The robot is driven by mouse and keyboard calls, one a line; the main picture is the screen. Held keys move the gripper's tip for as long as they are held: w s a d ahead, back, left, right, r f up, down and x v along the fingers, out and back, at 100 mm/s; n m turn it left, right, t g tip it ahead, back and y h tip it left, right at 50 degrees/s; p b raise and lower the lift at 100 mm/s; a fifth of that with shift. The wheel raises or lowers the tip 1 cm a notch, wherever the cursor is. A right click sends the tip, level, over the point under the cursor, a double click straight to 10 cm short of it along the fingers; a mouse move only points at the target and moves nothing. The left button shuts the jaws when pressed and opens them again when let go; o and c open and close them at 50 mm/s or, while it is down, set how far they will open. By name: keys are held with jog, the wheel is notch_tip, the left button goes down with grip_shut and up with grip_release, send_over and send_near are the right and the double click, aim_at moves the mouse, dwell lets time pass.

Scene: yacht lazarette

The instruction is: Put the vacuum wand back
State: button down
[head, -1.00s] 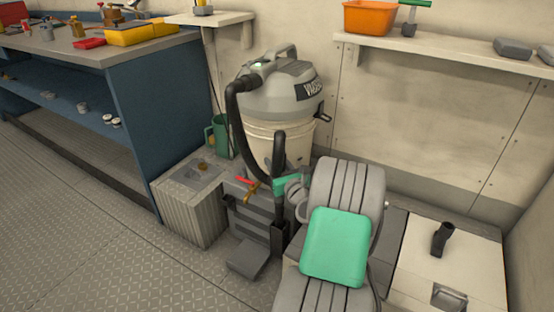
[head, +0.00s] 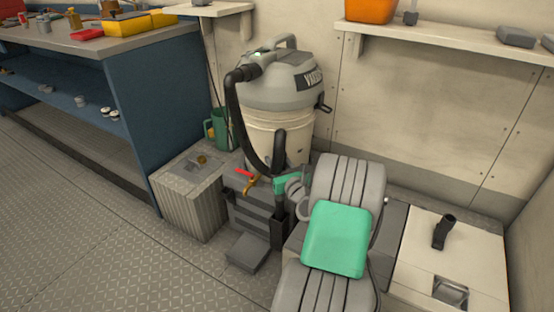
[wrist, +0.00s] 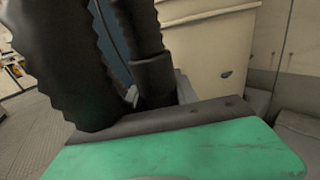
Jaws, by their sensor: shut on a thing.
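The grey and cream shop vacuum (head: 287,90) stands against the wall with its black corrugated hose (head: 236,120) looping down. The black vacuum wand (head: 280,146) stands roughly upright in front of the vacuum. My gripper (head: 284,181), with green parts, is shut on the wand. A black upright holder (head: 278,232) is directly below my gripper. I cannot tell whether the wand's lower end is inside it. In the wrist view the wand's smooth cuff (wrist: 153,78) and ribbed hose (wrist: 62,60) rise behind my green gripper body, which hides the fingertips and lower wand.
A grey crate (head: 250,215) carries red and yellow handles beside the holder. A ribbed bin (head: 188,212) stands left of it, near the blue workbench (head: 155,120). A pale locker (head: 455,262) with a black nozzle lies right. Open floor (head: 80,250) is at left.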

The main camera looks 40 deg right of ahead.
jog(key=shift+f, duration=0.2)
dwell(0.7)
jog(key=c, duration=0.9)
grip_release()
jog(key=shift+o, duration=0.2)
jog(key=shift+s+f, duration=0.1)
